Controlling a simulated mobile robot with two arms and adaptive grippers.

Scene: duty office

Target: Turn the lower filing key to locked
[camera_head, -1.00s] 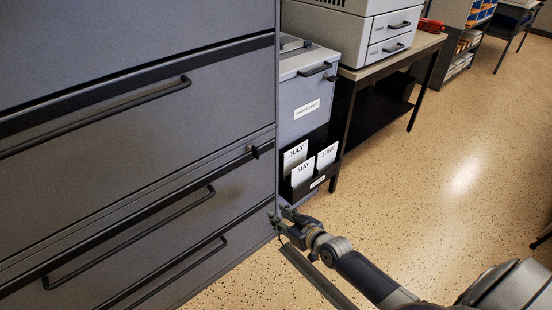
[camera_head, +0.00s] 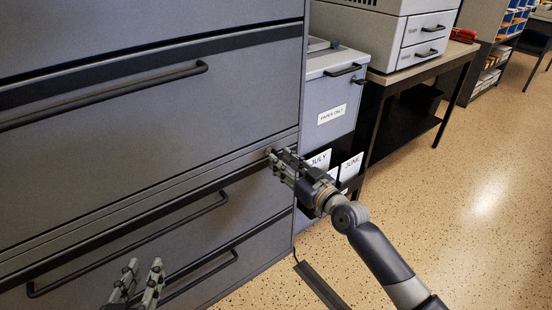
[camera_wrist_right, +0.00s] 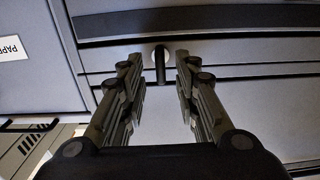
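The lower filing key (camera_wrist_right: 160,68) is dark and sits in a round lock on the grey filing cabinet (camera_head: 110,180). In the right wrist view it stands upright in the picture, between the two fingers of my right gripper (camera_wrist_right: 158,85). Those fingers are open, one on each side, with a gap between them and the key. In the head view my right gripper (camera_head: 277,163) is at the cabinet's right edge and largely hides the key. My left gripper (camera_head: 140,278) is open and empty in front of the lower drawers.
Long black drawer handles (camera_head: 135,240) stick out from the cabinet face. To the right stand a grey bin labelled paper only (camera_head: 330,90), a black holder with month cards (camera_head: 350,168) and a table with a printer (camera_head: 415,30). The speckled floor at right is clear.

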